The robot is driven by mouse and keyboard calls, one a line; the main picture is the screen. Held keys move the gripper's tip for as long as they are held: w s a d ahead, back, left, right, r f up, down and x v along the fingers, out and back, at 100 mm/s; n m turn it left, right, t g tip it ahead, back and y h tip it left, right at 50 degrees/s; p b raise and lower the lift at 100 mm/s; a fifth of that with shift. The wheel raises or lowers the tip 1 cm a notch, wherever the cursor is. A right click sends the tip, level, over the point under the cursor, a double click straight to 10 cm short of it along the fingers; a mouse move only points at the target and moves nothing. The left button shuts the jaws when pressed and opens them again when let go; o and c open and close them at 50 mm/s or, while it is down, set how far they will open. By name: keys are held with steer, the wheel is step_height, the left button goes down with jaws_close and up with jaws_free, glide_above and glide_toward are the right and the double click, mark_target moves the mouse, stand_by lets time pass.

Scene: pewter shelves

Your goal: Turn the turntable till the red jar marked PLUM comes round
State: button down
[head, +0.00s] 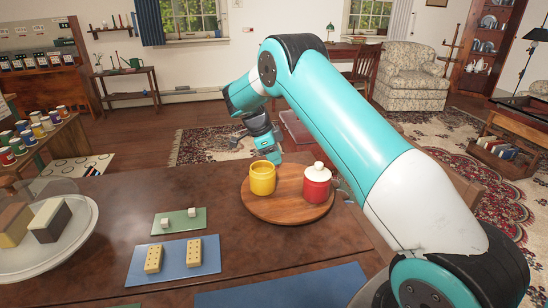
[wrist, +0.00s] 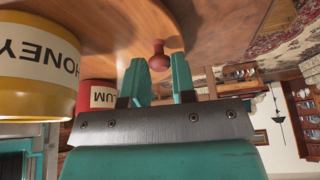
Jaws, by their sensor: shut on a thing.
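The wooden turntable (head: 262,209) sits on the brown table and carries two jars. The yellow jar (head: 263,180) is at its left; its label reads HONEY in the wrist view (wrist: 40,95). The red jar (head: 317,188) with a white lid is at its right. In the wrist view the red jar (wrist: 97,87) shows a partly hidden label with the letters LUM. My gripper (wrist: 158,70) is at the turntable's far edge, its two fingers shut on the dark red knob (wrist: 158,52). In the head view the jars and arm hide the fingertips.
A blue mat (head: 176,263) with two yellow dotted blocks and a green mat (head: 180,223) with small pale cubes lie left of the turntable. A white stand with a clear dome (head: 75,235) holds blocks at far left. My arm spans the right side.

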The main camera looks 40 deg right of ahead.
mark_target(304, 170)
steer(key=shift+s+d+f+m+g+y+b, duration=0.15)
steer(key=shift+s+d+m+g+y+b, duration=0.15)
steer(key=shift+d+m, duration=0.4)
steer(key=shift+s+d+f+m+g+y+b, duration=0.15)
steer(key=shift+s+d+m+g+b, duration=0.25)
steer(key=shift+m, duration=0.4)
steer(key=shift+s+d+m+y+b, duration=0.3)
steer(key=shift+d+m+b, duration=0.1)
steer(key=shift+d+m, duration=0.15)
steer(key=shift+s+d+m+y+b, duration=0.15)
steer(key=shift+s+d+m+b, duration=0.2)
steer(key=shift+m, duration=0.3)
steer(key=shift+s+d+m+g+y+b, duration=0.15)
steer(key=shift+s+d+m+y+b, duration=0.15)
steer(key=shift+s+d+m+b, duration=0.45)
steer(key=shift+s+d+m+g+y+b, duration=0.15)
steer(key=shift+s+d+m+y+b, duration=0.2)
steer(key=shift+m+b, duration=0.45)
steer(key=shift+s+d+r+m+y, duration=0.1)
steer(key=shift+s+d+m+y, duration=0.1)
steer(key=shift+s+m, duration=0.3)
steer(key=shift+s+d+r+m+y, duration=0.15)
steer(key=shift+s+m, duration=0.15)
steer(key=shift+m, duration=0.25)
steer(key=shift+s, duration=0.1)
steer(key=c, duration=1.1)
jaws_free()
steer(key=shift+o, duration=0.8)
steer(key=shift+d, duration=0.1)
steer(key=shift+r, duration=0.1)
